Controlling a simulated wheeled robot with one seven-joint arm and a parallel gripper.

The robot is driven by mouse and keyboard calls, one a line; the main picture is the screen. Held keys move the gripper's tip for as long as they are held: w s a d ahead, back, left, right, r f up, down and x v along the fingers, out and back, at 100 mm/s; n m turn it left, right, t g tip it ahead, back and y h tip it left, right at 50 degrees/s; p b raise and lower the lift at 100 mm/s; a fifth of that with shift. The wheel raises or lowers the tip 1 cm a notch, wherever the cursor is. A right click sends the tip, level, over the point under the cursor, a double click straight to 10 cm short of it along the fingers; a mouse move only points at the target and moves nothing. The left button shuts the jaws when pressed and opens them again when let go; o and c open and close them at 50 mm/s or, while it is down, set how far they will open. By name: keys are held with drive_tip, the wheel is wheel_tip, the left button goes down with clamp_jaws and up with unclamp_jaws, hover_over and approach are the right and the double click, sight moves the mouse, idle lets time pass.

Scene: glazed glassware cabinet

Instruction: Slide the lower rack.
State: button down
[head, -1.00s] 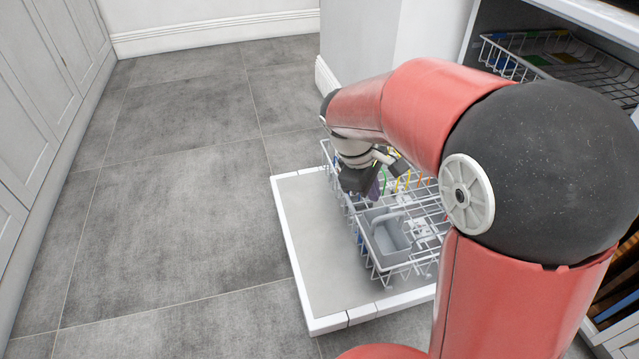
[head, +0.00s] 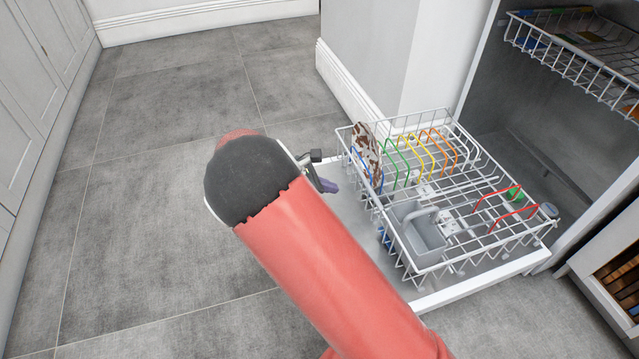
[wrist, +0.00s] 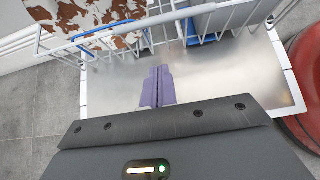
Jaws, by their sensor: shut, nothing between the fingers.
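The lower rack (head: 465,190) is a white wire basket with coloured tines, pulled out over the lowered dishwasher door (head: 340,205). A brown-and-white patterned plate (head: 367,150) stands at its far left, and a grey cutlery basket (head: 418,232) sits near its front. My gripper (head: 329,186) is just left of the rack's outer edge, partly hidden by my arm. In the wrist view my gripper's purple fingers (wrist: 158,86) are shut and empty above the bare metal door, apart from the rack's wires (wrist: 140,30).
The upper rack (head: 575,55) is inside the dishwasher at the upper right. A white wall corner (head: 365,70) stands behind the lower rack. The tiled floor (head: 150,190) at left is clear, with cabinet fronts (head: 40,80) along the left edge.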

drive_tip(key=w+d+f+b, duration=0.1)
drive_tip(key=w+d+f, duration=0.1)
drive_tip(key=d, duration=0.4)
drive_tip(key=shift+w+d, duration=0.35)
drive_tip(key=shift+w, duration=0.05)
